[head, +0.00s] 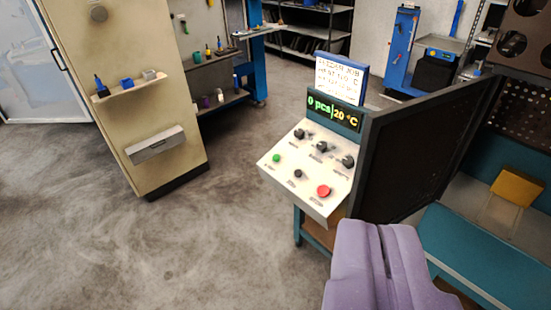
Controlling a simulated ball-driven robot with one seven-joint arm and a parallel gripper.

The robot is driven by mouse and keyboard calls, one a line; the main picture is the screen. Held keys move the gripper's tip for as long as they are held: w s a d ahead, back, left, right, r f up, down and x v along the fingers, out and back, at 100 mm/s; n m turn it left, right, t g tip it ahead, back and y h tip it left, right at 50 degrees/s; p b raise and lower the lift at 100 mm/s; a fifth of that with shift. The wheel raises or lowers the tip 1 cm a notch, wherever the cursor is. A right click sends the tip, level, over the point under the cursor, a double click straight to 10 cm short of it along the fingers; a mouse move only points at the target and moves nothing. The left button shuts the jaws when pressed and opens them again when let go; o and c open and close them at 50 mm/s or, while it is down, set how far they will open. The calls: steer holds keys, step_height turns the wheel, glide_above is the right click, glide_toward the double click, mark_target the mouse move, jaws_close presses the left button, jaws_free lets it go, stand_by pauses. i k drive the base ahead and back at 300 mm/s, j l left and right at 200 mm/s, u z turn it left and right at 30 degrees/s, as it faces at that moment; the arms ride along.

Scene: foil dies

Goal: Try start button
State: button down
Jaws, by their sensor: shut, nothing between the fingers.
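A sloped white control panel (306,170) stands in the middle of the head view. A small green button (276,158) sits at its left; its label is too small to read, so I cannot confirm it is the start button. A small black button (298,174) and a larger red button (324,190) sit to its right. Several black knobs (321,147) line the row above. The display (334,110) reads "0 pcs|20 °C". My gripper (379,228), light purple, is shut and empty at the bottom, right of and below the red button, apart from the panel in the picture.
A dark upright panel (415,150) stands directly right of the controls, beside a teal machine bed (490,250) with a yellow block (517,188). A job sign (340,78) stands above the display. A beige cabinet (125,90) is at left. Floor (190,245) left of the panel is clear.

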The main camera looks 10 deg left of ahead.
mark_target(277, 157)
steer(key=i+u, duration=0.25)
steer(key=i, duration=0.2)
steer(key=i+l+u, duration=0.15)
steer(key=i+u, duration=0.15)
steer(key=i, duration=0.2)
steer(key=i+l+u, duration=0.25)
steer(key=i, duration=0.2)
steer(key=i+l+u, duration=0.3)
steer(key=i, duration=0.1)
